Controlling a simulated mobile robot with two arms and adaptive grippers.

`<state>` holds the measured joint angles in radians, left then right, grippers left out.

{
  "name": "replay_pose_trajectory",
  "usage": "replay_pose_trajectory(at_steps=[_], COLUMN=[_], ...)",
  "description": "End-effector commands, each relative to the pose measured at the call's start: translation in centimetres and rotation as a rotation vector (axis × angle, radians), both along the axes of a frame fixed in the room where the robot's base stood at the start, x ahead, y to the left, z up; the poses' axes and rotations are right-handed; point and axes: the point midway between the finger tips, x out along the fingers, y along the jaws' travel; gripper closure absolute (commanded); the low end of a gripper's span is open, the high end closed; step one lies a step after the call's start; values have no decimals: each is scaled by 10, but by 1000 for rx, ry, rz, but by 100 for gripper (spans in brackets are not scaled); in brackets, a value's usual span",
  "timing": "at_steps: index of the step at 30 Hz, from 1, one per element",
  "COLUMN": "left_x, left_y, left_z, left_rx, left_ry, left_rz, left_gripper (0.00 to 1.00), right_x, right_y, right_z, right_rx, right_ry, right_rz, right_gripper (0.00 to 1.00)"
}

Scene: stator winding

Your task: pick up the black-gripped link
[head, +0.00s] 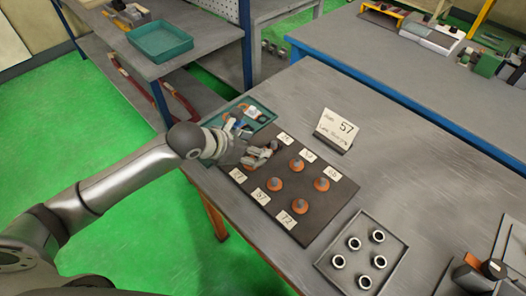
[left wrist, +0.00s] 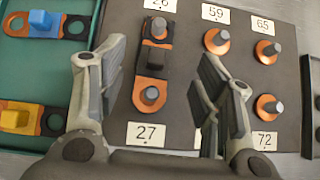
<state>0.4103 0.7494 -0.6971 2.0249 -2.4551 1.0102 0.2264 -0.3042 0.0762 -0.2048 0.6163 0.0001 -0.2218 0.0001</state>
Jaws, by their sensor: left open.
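My left gripper (left wrist: 163,65) is open, with one finger on each side of the link and visible gaps between. In the head view my left gripper (head: 262,153) is over the far-left part of the board (head: 315,220) and hides the link there. My right gripper is not seen.
A green tray (left wrist: 75,60) beside the board holds a blue-gripped link (left wrist: 43,24) and a yellow-gripped link (left wrist: 22,117). Several other posts with copper bases stand on the board.

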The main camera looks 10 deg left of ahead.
Motion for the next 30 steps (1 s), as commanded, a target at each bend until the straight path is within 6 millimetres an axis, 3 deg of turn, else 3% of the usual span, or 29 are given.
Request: replay_pose_trajectory(at_steps=[6,12,20,30], left_x=[16,25,26,26], left_y=[-9,-15,-16,-16], left_z=[-19,-33,-34,-34], left_rx=[-1,1,1,1], left_ry=[3,2,2,2], left_rz=[1,0,0,1], left_gripper=[40,40,40,84], right_x=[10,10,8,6], right_y=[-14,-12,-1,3], right_z=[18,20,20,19], right_rx=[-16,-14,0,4], right_ry=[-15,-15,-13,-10], right_rz=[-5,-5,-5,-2], right_gripper=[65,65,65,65])
